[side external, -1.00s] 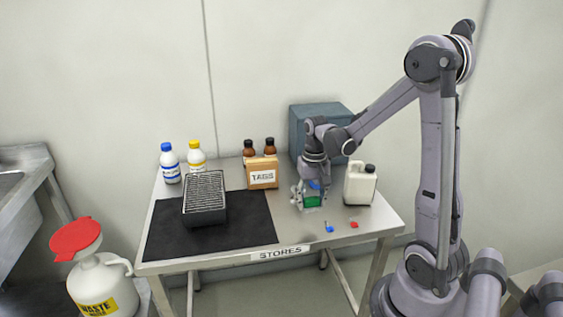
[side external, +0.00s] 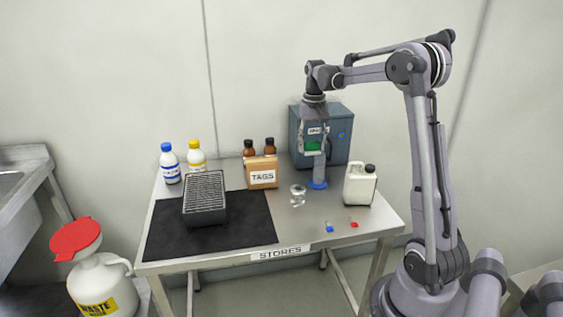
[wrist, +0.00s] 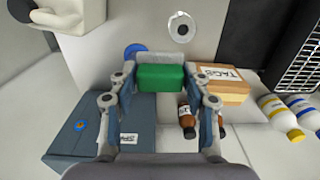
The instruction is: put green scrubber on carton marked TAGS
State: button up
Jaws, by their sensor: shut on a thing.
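The green scrubber (side external: 313,146) is held between the fingers of my gripper (side external: 312,150), raised above the table in front of the blue-grey box. In the wrist view the scrubber (wrist: 161,77) sits between both fingertips (wrist: 160,98), with a grey strip along one side. The carton marked TAGS (side external: 262,173) stands on the table to the left of my gripper, its top free. It also shows in the wrist view (wrist: 222,88), to the right of the scrubber and apart from it.
Two brown bottles (side external: 270,147) stand behind the carton. A glass jar (side external: 298,195) and a blue-based cylinder (side external: 319,175) stand near it. A white jug (side external: 360,184) is at right, the blue-grey box (side external: 335,130) at the back, a black rack (side external: 204,198) at left.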

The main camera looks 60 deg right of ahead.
jog(key=w+d+r, duration=0.4)
jog(key=w, duration=0.4)
send_over(262, 161)
notch_tip(262, 161, down, 7)
jog(key=shift+w+d+r, duration=0.1)
jog(key=shift+d, duration=0.05)
jog(key=shift+w+f, duration=0.1)
jog(key=shift+f, duration=2.05)
jog(key=o, duration=0.9)
jog(key=shift+f, duration=0.1)
